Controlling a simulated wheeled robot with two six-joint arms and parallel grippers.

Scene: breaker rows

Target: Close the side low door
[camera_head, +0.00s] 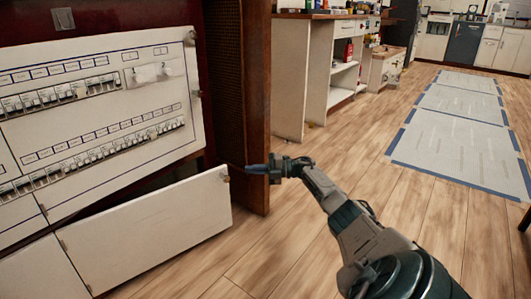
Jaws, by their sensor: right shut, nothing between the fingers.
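The side low door (150,229) is a white panel at the bottom of the breaker cabinet, on the left of the head view. It stands open, swung outward from hinges on its left edge, with a dark gap above and behind it. A small knob (224,175) sits at its upper right corner. My right gripper (243,168) is shut and empty, pointing left, close to that corner and knob. I cannot tell whether its tips touch the door. My left gripper is not in view.
The breaker panel (95,113) with rows of switches stands above the door. A dark wooden post (255,100) rises just behind my right gripper. White shelves (325,60) stand farther back. The wooden floor (300,240) right of the door is clear, with blue-edged mats (460,145) beyond.

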